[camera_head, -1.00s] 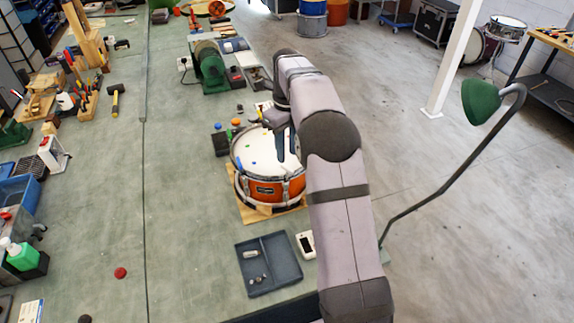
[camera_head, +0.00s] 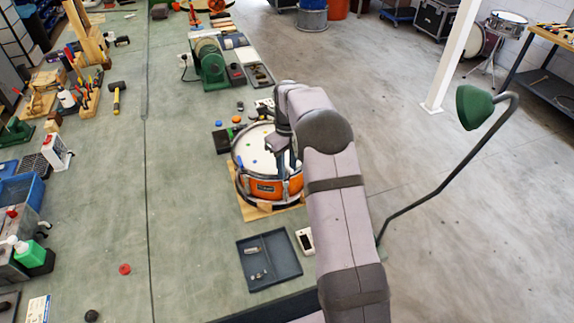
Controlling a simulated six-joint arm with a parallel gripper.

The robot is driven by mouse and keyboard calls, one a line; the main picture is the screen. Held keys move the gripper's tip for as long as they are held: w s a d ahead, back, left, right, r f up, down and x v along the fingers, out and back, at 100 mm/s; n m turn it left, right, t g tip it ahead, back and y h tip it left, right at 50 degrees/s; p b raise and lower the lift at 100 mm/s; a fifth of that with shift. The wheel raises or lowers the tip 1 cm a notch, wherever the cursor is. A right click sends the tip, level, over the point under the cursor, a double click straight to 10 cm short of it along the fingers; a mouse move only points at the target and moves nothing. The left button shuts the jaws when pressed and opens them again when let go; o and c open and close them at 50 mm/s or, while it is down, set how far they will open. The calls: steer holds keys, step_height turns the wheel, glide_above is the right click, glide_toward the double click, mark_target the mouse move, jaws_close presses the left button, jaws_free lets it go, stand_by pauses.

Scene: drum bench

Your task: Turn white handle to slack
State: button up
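An orange snare drum (camera_head: 264,188) with a pale head and small coloured dots stands upright on a wooden board (camera_head: 258,212) at the bench's right edge. My gripper (camera_head: 289,160) points down over the right part of the drum head. My arm comes in from the lower right and covers the drum's right side. The fingers are small and partly merge with the drum behind them, so I cannot tell their opening or whether they touch anything. I cannot make out a white handle; that side of the drum is partly hidden.
A grey tray (camera_head: 269,262) with small metal parts and a white device (camera_head: 305,240) lie in front of the drum. A green machine (camera_head: 210,64) stands behind. A green lamp (camera_head: 474,107) rises at the right. The bench left of the drum is mostly clear.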

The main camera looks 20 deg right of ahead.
jaws_close()
